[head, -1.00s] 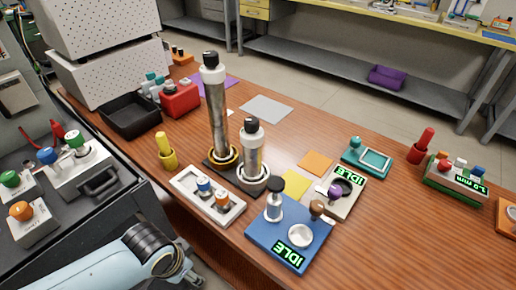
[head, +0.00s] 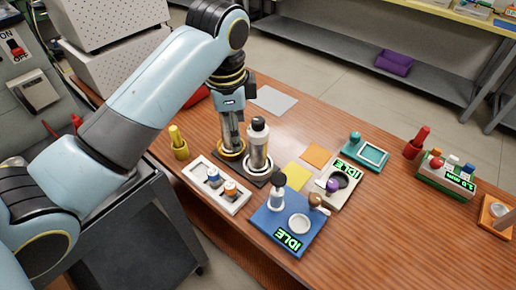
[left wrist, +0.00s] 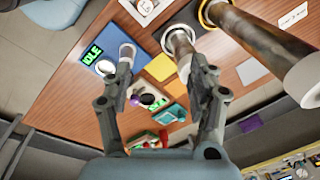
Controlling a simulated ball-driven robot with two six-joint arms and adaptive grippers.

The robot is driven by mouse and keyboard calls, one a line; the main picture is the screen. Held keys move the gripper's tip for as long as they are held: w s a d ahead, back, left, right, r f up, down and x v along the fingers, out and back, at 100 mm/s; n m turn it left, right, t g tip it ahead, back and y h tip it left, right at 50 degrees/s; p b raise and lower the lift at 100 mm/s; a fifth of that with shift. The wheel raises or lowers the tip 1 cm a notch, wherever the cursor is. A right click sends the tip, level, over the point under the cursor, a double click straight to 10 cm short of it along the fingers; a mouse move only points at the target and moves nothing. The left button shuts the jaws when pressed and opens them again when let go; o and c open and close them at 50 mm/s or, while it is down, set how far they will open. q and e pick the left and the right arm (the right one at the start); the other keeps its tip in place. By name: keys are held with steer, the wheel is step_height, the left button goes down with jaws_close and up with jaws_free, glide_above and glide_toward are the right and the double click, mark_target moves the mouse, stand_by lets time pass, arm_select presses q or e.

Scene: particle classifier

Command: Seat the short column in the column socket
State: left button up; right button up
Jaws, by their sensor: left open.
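The short column (head: 259,150), a metal tube with a white collar and black cap, stands upright in a silver ring on a dark base plate. I cannot tell how deep it sits. The tall column (head: 228,133) stands beside it in a gold ring, its upper part hidden by my left arm. In the left wrist view the short column (left wrist: 181,48) is partly behind the right-hand finger, and the tall column (left wrist: 262,38) is farther right. My left gripper (left wrist: 162,78) is open and empty, close to the columns; it also shows in the head view (head: 231,114). My right gripper is out of view.
A white tray (head: 198,176) with small vials lies in front of the columns. A blue device (head: 266,229) and a beige device (head: 345,196), both reading IDLE, stand to the right. A yellow post (head: 179,146) stands left. The front right tabletop is clear.

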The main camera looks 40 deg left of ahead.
mark_target(258, 120)
arm_select(q)
steer(key=w+r+m, duration=0.1)
steer(key=w, duration=0.2)
steer(key=w+r+m, duration=0.2)
steer(key=w, duration=0.1)
steer(key=w+a+r+m+g, duration=0.1)
steer(key=w, duration=0.2)
steer(key=shift+r+m+h, duration=0.25)
steer(key=shift+m+h, duration=0.05)
steer(key=shift+m, duration=0.1)
steer(key=shift+w+f, duration=0.15)
steer(key=shift+f, duration=0.05)
step_height(258, 120, down, 10)
steer(key=shift+w+f+p, duration=0.1)
steer(key=shift+p, duration=0.35)
jaws_close()
